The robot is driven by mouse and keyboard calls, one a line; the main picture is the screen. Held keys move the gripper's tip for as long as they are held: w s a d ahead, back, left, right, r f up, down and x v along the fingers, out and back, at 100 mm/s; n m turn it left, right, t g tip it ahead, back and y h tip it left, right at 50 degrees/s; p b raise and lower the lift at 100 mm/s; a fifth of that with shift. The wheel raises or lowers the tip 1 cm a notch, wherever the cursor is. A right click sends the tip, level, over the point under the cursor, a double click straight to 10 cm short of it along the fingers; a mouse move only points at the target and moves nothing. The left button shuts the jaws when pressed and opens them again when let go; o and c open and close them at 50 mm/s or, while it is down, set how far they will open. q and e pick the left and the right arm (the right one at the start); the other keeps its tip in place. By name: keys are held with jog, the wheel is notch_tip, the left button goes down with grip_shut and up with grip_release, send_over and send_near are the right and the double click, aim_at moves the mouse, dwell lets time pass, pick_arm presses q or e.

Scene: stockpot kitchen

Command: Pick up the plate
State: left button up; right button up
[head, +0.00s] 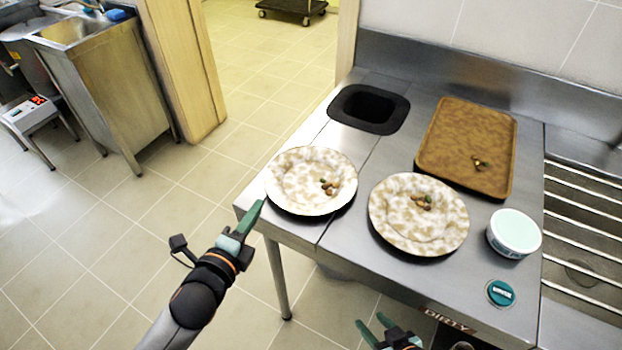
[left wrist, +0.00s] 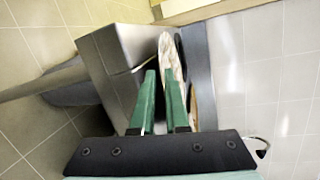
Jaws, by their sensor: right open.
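A patterned brown-and-white plate (head: 290,170) with a few food scraps lies at the left end of the steel counter. A second similar plate (head: 395,225) with scraps lies to its right. My left gripper (head: 256,212) is beside the left rim of the left plate, apparently just short of it. In the left wrist view its two green fingers (left wrist: 162,105) are apart with nothing held, and a plate (left wrist: 169,62) shows edge-on beyond the fingertips. My right gripper (head: 374,327) is open and empty at the bottom, in front of the counter's front edge.
A brown tray (head: 450,160) with scraps lies at the back right. A black-rimmed waste opening (head: 345,118) is behind the left plate. A white tub (head: 514,232) and a round teal lid (head: 500,293) are at the right. Open floor lies left of the counter.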

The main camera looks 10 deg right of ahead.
aim_at(268, 193)
pick_arm(q)
jog(key=shift+x, duration=3.1)
grip_shut()
jog(key=shift+r, duration=0.25)
